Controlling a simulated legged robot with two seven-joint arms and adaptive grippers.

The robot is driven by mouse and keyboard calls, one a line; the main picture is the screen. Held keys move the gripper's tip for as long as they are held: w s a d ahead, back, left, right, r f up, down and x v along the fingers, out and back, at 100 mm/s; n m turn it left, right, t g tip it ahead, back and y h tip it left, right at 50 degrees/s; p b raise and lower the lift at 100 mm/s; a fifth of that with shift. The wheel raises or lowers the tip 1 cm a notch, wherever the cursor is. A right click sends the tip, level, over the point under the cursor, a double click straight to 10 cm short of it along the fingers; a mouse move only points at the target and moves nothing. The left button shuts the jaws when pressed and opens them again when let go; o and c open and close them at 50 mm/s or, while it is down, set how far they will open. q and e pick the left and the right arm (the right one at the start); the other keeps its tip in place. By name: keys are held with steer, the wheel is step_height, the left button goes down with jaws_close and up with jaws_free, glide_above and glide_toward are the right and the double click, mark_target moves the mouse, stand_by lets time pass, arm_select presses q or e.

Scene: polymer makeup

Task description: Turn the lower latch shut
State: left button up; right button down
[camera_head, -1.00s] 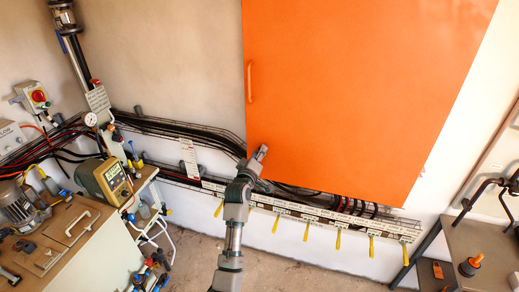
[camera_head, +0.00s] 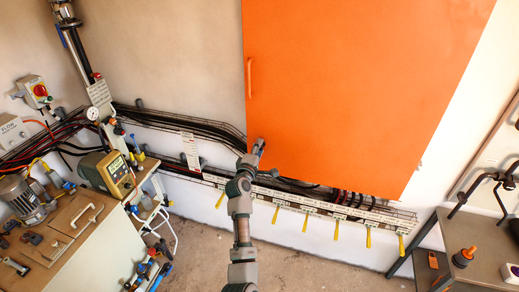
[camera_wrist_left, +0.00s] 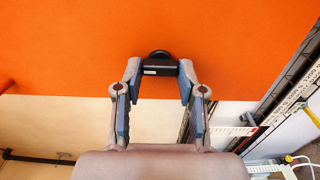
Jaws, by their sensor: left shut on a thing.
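The orange cabinet door (camera_head: 350,90) fills the upper right of the head view. It has an orange handle (camera_head: 250,78) near its left edge. My left gripper (camera_head: 259,146) is at the door's lower left corner. In the left wrist view, the left gripper (camera_wrist_left: 159,74) has its two fingers on either side of a small black latch (camera_wrist_left: 160,68) on the orange face, and is shut on it. In the head view, the gripper hides this latch. I cannot tell the latch's exact angle. My right gripper is in neither view.
Black cables and a rail with several yellow levers (camera_head: 305,222) run along the wall below the door. A workbench (camera_head: 75,240) with a meter (camera_head: 107,174) stands at left. The floor between is clear.

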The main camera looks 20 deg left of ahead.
arm_select(q)
steer(key=shift+f, duration=0.25)
steer(key=o, duration=1.1)
steer(key=shift+a, duration=0.1)
steer(key=shift+o, duration=0.2)
steer(key=shift+w, duration=0.1)
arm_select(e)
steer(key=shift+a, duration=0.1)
arm_select(q)
steer(key=shift+r, duration=0.15)
